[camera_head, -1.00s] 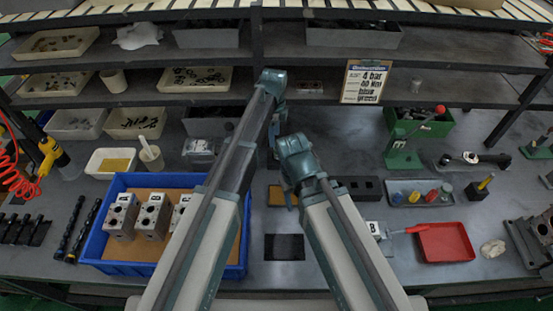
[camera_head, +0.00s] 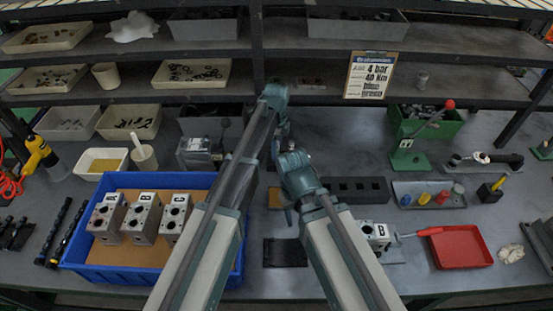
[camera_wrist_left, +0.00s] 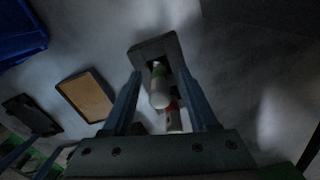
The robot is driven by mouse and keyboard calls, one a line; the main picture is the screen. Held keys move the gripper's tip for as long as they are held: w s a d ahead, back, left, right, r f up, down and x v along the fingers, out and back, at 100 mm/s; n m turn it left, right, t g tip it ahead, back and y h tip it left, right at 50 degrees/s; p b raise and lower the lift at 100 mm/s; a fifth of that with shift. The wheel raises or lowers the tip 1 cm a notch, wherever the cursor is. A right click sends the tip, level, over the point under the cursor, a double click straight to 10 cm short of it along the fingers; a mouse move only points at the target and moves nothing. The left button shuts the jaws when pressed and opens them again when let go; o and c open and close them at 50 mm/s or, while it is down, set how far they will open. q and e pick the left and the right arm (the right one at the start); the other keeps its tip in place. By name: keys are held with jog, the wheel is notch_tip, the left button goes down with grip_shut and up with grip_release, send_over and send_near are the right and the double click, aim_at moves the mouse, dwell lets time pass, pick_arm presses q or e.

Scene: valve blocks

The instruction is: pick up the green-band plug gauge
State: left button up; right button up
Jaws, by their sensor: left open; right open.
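In the left wrist view a plug gauge with a pale rounded end and a green band (camera_wrist_left: 158,88) stands at a dark holder (camera_wrist_left: 150,49). A second pale piece with a red band (camera_wrist_left: 173,117) is close beside it, nearer the camera. My left gripper (camera_wrist_left: 160,93) is open, with one finger on each side of these pieces; I cannot tell whether either finger touches them. In the head view my left gripper (camera_head: 281,134) is over the bench back, and the gauges are hidden by my arms. My right gripper (camera_head: 288,208) is lower, near a tan pad, its fingers barely visible.
A blue crate (camera_head: 75,262) with several valve blocks is at left. A tan pad (camera_wrist_left: 86,96) and a black pad (camera_head: 285,252) lie near my right arm. A dark block with holes (camera_head: 358,190), a grey tray (camera_head: 428,202) and a red tray (camera_head: 460,247) are at right.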

pick_arm(q)
jog(key=shift+f, duration=0.15)
pick_arm(e)
jog(key=shift+f, duration=0.2)
pick_arm(q)
grip_shut()
pick_arm(e)
jog(key=shift+r, duration=0.1)
pick_arm(q)
notch_tip(320, 180, up, 10)
jog(key=p, duration=1)
pick_arm(e)
notch_tip(320, 180, up, 10)
pick_arm(q)
jog(key=shift+d, duration=0.1)
